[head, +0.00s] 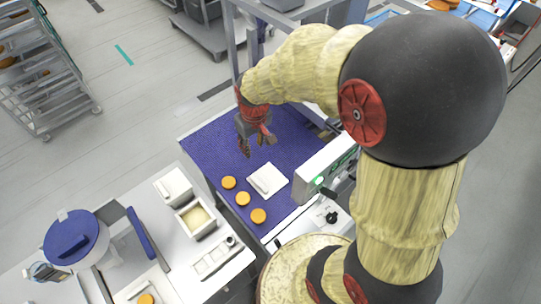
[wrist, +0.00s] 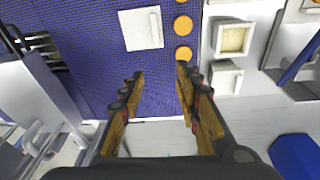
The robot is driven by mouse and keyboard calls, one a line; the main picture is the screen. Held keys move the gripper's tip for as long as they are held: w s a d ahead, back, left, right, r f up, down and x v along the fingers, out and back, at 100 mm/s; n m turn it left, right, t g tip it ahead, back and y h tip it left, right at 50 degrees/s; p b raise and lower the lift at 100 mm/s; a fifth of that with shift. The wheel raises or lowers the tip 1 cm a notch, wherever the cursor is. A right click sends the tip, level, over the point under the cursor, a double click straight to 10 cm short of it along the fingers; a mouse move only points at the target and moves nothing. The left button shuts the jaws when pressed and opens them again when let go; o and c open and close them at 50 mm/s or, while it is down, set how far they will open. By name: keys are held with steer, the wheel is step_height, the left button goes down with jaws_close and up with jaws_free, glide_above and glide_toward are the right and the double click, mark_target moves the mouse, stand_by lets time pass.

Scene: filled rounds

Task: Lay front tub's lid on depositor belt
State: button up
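A white square lid (head: 267,180) with a raised bar handle lies flat on the blue depositor belt (head: 218,140), beside a row of orange rounds (head: 242,198). The lid also shows in the wrist view (wrist: 138,32), near the top. The front tub (head: 195,220) is white, stands uncovered on the counter and holds a pale beige filling; it also shows in the wrist view (wrist: 233,38). My gripper (head: 256,142) is open and empty above the belt, apart from the lid. In the wrist view its fingers (wrist: 160,72) are spread, with the lid beyond their tips.
A second white tub (head: 173,186), covered, stands just behind the open one. A white machine with a green light (head: 319,181) borders the belt on the right. A blue-lidded container (head: 75,237) stands on the counter at left. The belt's far part is clear.

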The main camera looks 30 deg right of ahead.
steer(key=s+a+r+t, duration=0.1)
steer(key=s+r, duration=0.7)
steer(key=r, duration=0.1)
steer(key=s+a+r+m+t, duration=0.1)
steer(key=s+a+r+t, duration=0.1)
steer(key=s+r, duration=0.7)
steer(key=shift+s+a+t, duration=0.25)
steer(key=shift+t, duration=0.05)
